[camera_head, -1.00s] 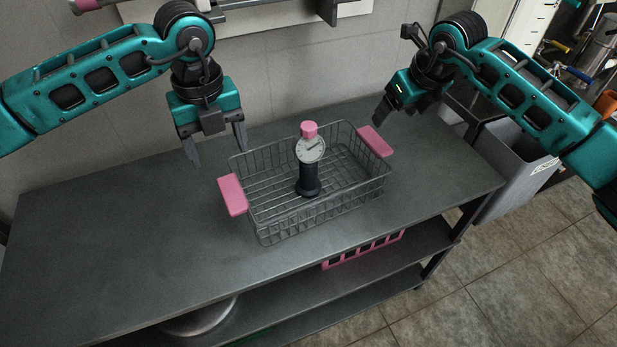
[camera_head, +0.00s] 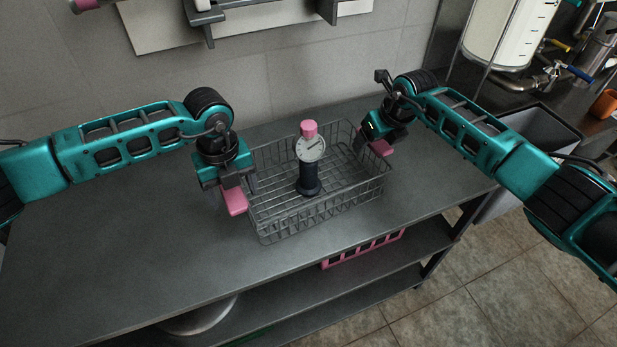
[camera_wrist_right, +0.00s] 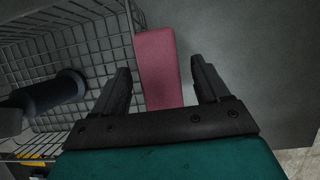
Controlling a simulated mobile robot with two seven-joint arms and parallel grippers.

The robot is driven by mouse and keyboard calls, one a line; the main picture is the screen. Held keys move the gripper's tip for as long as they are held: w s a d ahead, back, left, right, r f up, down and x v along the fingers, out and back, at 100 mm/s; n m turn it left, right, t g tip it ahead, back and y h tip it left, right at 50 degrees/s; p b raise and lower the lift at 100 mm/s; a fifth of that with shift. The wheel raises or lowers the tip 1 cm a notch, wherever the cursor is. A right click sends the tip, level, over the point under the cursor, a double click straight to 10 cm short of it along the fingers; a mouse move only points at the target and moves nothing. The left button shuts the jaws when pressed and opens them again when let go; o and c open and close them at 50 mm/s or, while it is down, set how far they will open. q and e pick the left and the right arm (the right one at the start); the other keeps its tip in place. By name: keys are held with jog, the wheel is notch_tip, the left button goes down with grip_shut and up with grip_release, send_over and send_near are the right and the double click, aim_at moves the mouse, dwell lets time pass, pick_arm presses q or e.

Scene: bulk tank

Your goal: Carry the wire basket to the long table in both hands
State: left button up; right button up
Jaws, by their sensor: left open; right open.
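The wire basket (camera_head: 317,208) stands on the dark grey table, with a pink handle at each end. A black device with a round dial and pink top (camera_head: 309,160) stands upright inside it. My left gripper (camera_head: 236,196) is open at the left pink handle (camera_head: 235,203), its fingers partly hidden. My right gripper (camera_head: 372,146) is at the right pink handle (camera_head: 382,148). In the right wrist view, the open fingers of my right gripper (camera_wrist_right: 160,88) stand on either side of the pink handle (camera_wrist_right: 158,68), with a gap at each side.
The grey table (camera_head: 130,255) is clear left of the basket. A pink rack (camera_head: 362,250) and a round metal item (camera_head: 198,316) are on the shelf below. A grey bin (camera_head: 520,160) stands at the right. A wall rack (camera_head: 270,12) hangs behind.

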pick_arm(q)
jog(key=shift+f, duration=0.2)
pick_arm(e)
jog(key=shift+f, duration=0.2)
pick_arm(q)
jog(key=shift+c, duration=0.3)
pick_arm(e)
jog(key=shift+c, duration=0.3)
pick_arm(q)
jog(key=c, duration=1.3)
pick_arm(e)
jog(key=c, duration=1.3)
pick_arm(q)
jog(key=shift+r, duration=0.1)
pick_arm(e)
jog(key=shift+w+r, duration=0.1)
